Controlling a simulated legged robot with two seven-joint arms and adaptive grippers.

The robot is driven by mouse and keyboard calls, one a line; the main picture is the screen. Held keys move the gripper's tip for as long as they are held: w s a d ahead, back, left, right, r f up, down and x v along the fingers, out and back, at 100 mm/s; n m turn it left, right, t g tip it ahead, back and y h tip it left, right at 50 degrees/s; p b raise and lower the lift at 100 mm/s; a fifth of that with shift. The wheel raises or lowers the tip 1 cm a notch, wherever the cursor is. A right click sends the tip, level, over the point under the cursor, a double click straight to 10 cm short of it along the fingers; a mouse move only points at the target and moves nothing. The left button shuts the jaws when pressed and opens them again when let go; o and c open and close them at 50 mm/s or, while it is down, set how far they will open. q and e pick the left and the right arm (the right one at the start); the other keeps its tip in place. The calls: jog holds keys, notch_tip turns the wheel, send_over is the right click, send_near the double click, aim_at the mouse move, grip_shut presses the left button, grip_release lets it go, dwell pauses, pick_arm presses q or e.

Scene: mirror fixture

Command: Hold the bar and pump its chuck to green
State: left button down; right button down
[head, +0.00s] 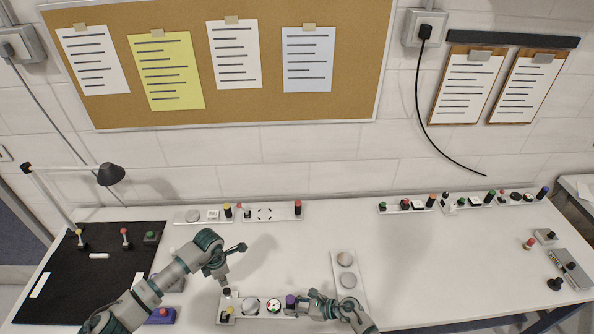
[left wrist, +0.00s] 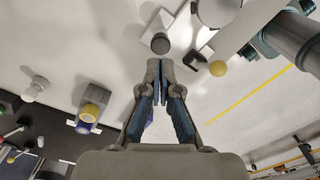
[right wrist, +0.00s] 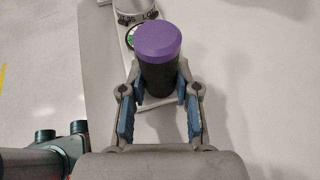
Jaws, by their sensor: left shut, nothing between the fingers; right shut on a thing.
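A purple-capped black bar (head: 291,299) stands upright at the right end of a white plate (head: 262,316). My right gripper (head: 298,306) is shut around it; in the right wrist view the purple cap (right wrist: 158,40) rises above the fingers. Beside it on the plate are a round gauge (head: 273,305) with red and green marks and a grey round chuck (head: 250,306). The gauge's reading is too small to tell. At the plate's left end are a black knob (head: 226,292) and a yellow ball (left wrist: 218,68). My left gripper (left wrist: 158,88) is shut and empty, its tips close to the black knob (left wrist: 160,43).
A white plate with two round discs (head: 346,270) stands right of the bar. Several fixtures line the back (head: 270,213). The middle of the table is clear.

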aim_at(227, 290)
pick_arm(q)
jog(key=shift+f, duration=1.65)
jog(key=shift+f, duration=0.1)
dwell(0.8)
dwell(1.5)
dwell(0.6)
dwell(1.6)
dwell(0.6)
